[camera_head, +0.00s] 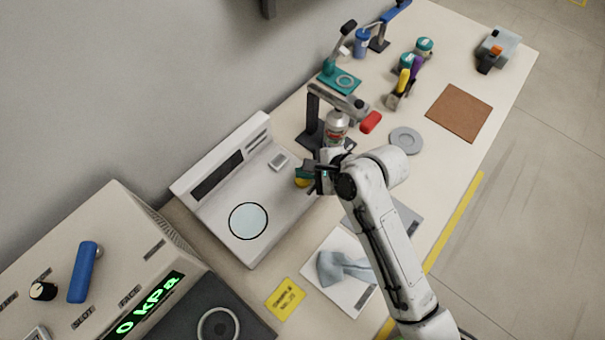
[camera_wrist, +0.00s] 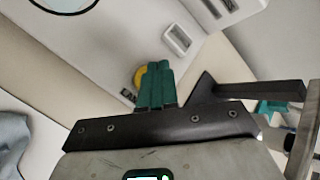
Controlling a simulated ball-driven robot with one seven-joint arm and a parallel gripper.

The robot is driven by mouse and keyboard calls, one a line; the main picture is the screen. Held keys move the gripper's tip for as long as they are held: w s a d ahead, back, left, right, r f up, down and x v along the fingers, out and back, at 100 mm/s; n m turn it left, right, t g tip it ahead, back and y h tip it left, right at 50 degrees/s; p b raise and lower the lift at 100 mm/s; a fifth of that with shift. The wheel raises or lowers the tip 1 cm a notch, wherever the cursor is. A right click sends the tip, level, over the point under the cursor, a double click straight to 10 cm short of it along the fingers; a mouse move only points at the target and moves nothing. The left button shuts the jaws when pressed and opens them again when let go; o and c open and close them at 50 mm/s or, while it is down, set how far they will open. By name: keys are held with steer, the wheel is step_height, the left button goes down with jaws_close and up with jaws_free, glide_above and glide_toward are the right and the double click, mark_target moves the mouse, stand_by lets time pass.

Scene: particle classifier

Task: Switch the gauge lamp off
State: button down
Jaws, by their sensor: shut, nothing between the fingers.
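A white bench unit (camera_head: 203,212) with a round pale-blue disc (camera_head: 248,220) ringed in black stands at the left; I cannot tell for sure which part is the gauge lamp. A small grey switch-like plate (camera_head: 279,162) sits on its sloped top, and shows in the wrist view (camera_wrist: 178,38). My gripper (camera_head: 304,172) is shut and empty, its teal fingertips (camera_wrist: 155,75) over the unit's right end. A yellow round part (camera_wrist: 139,77) is partly hidden behind the fingertips. A grey box with a green "0 kPa" display (camera_head: 148,308) stands at the lower left.
A black press-like stand (camera_head: 313,118) with a red handle (camera_head: 370,122) stands just behind my gripper. A can (camera_head: 336,127) is close by. A white tray (camera_head: 318,285) with a grey-blue cloth-like item lies in front. The far right bench has a clear brown mat (camera_head: 459,112).

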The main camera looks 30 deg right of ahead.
mark_target(306, 181)
step_height(306, 181, up, 3)
steer(key=p, duration=0.3)
steer(key=shift+r+p, duration=0.5)
steer(key=shift+r, duration=0.5)
stand_by(0.4)
steer(key=s+d+f+n+g+b, duration=0.1)
steer(key=s+f+n, duration=0.1)
steer(key=s+n, duration=0.1)
steer(key=s+f+n+g+h+b, duration=0.1)
steer(key=s+f+n, duration=0.1)
steer(key=s+n, duration=0.1)
steer(key=s+d+f+n+g+h+b, duration=0.1)
steer(key=s+f+n, duration=0.2)
steer(key=s, duration=0.1)
steer(key=shift+s+d+n, duration=0.3)
steer(key=shift+n, duration=0.1)
steer(key=s+d+f+n+g+h+b, duration=0.1)
steer(key=s+n, duration=0.2)
steer(key=s+d+f+n+g+h, duration=0.1)
steer(key=s+d+n, duration=0.1)
steer(key=s+n, duration=0.2)
steer(key=s+d+f+n+g+b, duration=0.1)
steer(key=s+d+n+g, duration=0.1)
steer(key=s+n, duration=0.1)
steer(key=shift+s+n+h+b, duration=0.3)
steer(key=shift+s+h, duration=0.1)
steer(key=shift+s, duration=0.35)
